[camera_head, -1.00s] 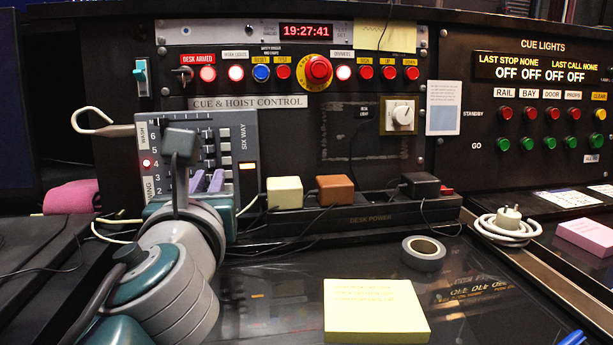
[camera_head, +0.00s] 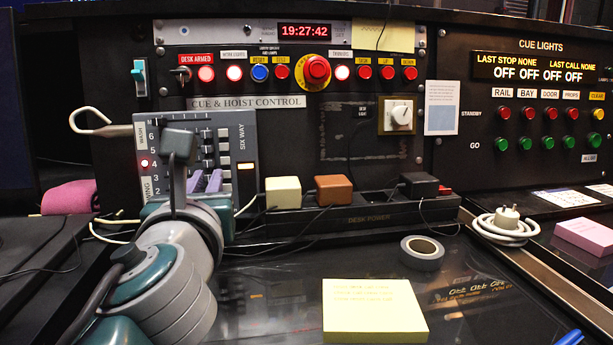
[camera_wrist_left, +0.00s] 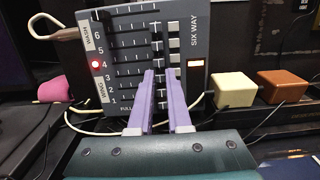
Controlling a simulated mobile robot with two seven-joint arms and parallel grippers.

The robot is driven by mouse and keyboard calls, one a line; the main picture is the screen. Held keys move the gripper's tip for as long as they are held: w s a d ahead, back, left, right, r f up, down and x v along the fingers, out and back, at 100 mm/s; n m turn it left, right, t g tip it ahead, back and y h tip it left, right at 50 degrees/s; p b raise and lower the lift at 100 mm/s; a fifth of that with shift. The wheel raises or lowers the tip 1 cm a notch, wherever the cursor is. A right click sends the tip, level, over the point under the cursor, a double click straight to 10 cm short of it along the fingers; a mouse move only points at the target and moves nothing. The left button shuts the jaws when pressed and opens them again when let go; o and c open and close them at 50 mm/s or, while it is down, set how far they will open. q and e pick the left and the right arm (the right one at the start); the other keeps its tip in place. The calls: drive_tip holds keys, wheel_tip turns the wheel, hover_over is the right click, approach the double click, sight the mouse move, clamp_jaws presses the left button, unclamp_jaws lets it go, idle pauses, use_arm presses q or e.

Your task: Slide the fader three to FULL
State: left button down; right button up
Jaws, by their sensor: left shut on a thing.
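The grey six-way fader panel (camera_head: 247,130) stands upright at the left of the console, numbered 1 to 6 from the bottom. It fills the upper middle of the left wrist view (camera_wrist_left: 199,20), with FULL printed at its lower left. My left gripper (camera_head: 206,180) is at the panel's lower rows. Its purple fingers (camera_wrist_left: 159,74) are shut on a fader cap at about the height of row three; the fingers largely hide this cap. My right gripper is not in view.
A cream block (camera_head: 283,192) and a brown block (camera_head: 334,189) sit on the desk power strip (camera_head: 370,219) right of the panel. A white hook (camera_head: 90,122) sticks out at its left. Tape (camera_head: 422,253) and a yellow note pad (camera_head: 374,311) lie on the desk.

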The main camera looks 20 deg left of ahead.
sight(164, 174)
use_arm(q)
drive_tip(key=s+a, duration=0.1)
drive_tip(key=s+a+p, duration=0.1)
drive_tip(key=a, duration=0.1)
drive_tip(key=s+a+p, duration=0.1)
drive_tip(key=a, duration=0.1)
drive_tip(key=shift+s+a, duration=0.15)
drive_tip(key=shift+a, duration=0.1)
drive_tip(key=c, duration=0.8)
unclamp_jaws()
drive_tip(key=shift+c, duration=0.2)
drive_tip(key=v, duration=1)
drive_tip(key=shift+b, duration=0.35)
